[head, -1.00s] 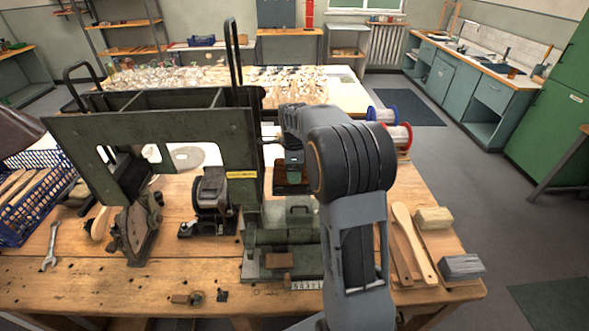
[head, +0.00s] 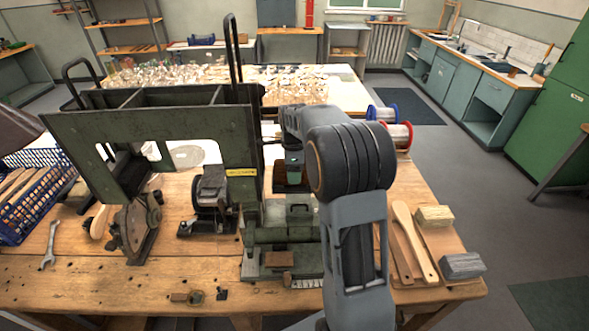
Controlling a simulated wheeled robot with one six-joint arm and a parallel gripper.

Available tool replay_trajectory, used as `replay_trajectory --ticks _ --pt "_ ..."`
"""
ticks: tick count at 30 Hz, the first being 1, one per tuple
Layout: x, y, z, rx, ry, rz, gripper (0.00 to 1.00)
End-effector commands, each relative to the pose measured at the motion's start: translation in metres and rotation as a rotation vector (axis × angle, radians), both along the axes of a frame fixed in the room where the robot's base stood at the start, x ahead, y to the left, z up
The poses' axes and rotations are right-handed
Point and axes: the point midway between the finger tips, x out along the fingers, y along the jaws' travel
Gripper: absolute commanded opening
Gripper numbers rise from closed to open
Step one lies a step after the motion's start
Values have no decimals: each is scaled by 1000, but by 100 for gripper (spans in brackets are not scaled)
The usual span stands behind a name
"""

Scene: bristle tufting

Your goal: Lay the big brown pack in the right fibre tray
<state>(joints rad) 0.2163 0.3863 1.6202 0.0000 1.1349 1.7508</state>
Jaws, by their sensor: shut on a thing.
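My gripper (head: 293,168) points down in the middle of the head view, just right of the dark green machine (head: 160,128). It is shut on a dark brown block-like pack (head: 291,188), of which only part shows under the wrist. The fingertips are mostly hidden. The pack is over the bench, to the right of the machine's upright. The machine's top has open bays with a divider (head: 217,97); I cannot tell for sure whether these are the fibre trays. My own forearm hides part of the bench to the right.
Tall black handles (head: 232,60) rise from the machine. A blue basket (head: 35,195) stands at the left, near a wrench (head: 49,247). Wire spools (head: 398,135) stand at the back right. Wooden paddles (head: 413,240) and a grey block (head: 462,265) lie at the front right.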

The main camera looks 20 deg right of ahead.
Motion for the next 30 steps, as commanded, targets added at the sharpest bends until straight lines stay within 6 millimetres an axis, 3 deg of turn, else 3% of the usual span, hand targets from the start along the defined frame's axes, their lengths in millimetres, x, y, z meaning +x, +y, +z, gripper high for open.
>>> replay_trajectory --ticks 4,5,13,20,30 --pt "0 0 -3 0 -1 0 42" --pt "0 0 -2 0 -1 0 69" --pt "0 0 -2 0 0 0 95" --pt "0 0 -2 0 1 0 100" --pt "0 0 0 0 0 0 100"
